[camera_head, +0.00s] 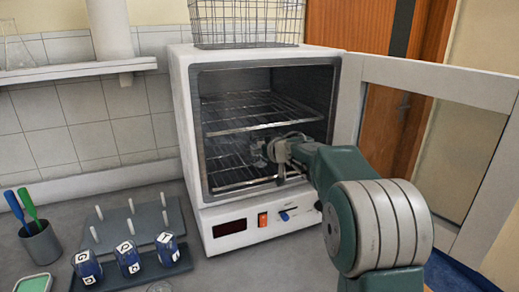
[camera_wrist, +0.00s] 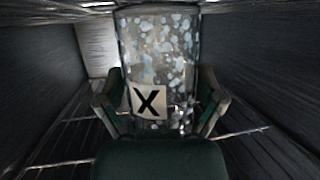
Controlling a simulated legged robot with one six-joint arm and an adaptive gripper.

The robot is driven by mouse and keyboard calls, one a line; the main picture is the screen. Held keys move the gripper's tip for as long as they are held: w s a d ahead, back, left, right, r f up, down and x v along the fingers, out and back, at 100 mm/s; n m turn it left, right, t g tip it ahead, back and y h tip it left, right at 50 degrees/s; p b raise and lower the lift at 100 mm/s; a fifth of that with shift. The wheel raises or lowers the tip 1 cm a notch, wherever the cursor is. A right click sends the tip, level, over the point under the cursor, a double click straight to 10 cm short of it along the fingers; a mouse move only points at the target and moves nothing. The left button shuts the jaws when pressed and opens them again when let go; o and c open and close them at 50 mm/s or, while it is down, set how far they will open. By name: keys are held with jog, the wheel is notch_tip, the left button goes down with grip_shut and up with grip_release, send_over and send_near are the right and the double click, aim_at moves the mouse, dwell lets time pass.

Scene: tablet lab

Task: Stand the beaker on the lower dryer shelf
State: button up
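The dryer (camera_head: 182,130) is a white box with its door open to the right. Inside are an upper wire shelf (camera_head: 235,118) and a lower wire shelf (camera_head: 225,168). My gripper (camera_head: 264,152) reaches in between the two shelves. In the wrist view, the clear beaker (camera_wrist: 160,55), with whitish spots and a black X label, stands upright between the two fingers of my gripper (camera_wrist: 162,102), which appear to press its sides. In the head view the beaker is mostly hidden and hard to make out. Whether its base touches the lower shelf is hidden.
The open door (camera_head: 430,80) stands right of my arm. A wire basket (camera_head: 245,22) sits on the dryer. The shelf space around the beaker looks free.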

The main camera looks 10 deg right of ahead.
dwell(0.4)
jog(key=shift+s+d+r, duration=0.1)
jog(key=shift+s+r, duration=0.1)
jog(key=s+d+r+m+t+h, duration=0.1)
jog(key=s+d+r+h, duration=0.15)
jog(key=s+r, duration=0.4)
jog(key=s+d+r+m+t+h, duration=0.1)
jog(key=s+d+r+m+h, duration=0.15)
jog(key=s, duration=0.65)
jog(key=s+d+f+m+g+h, duration=0.2)
jog(key=s+d+h, duration=0.15)
jog(key=s, duration=0.55)
jog(key=s+a+f+g+y, duration=0.1)
jog(key=s+a+f+g, duration=0.1)
jog(key=s, duration=0.5)
jog(key=s+a+f+g+y, duration=0.1)
jog(key=s+a+f+g, duration=0.2)
jog(key=s+f, duration=0.4)
jog(key=s+a+f+n+g+y, duration=0.1)
jog(key=s+a+f+g, duration=0.1)
jog(key=s, duration=0.6)
notch_tip(320, 180, down, 3)
jog(key=shift+s+a+r, duration=0.15)
jog(key=shift+a, duration=0.7)
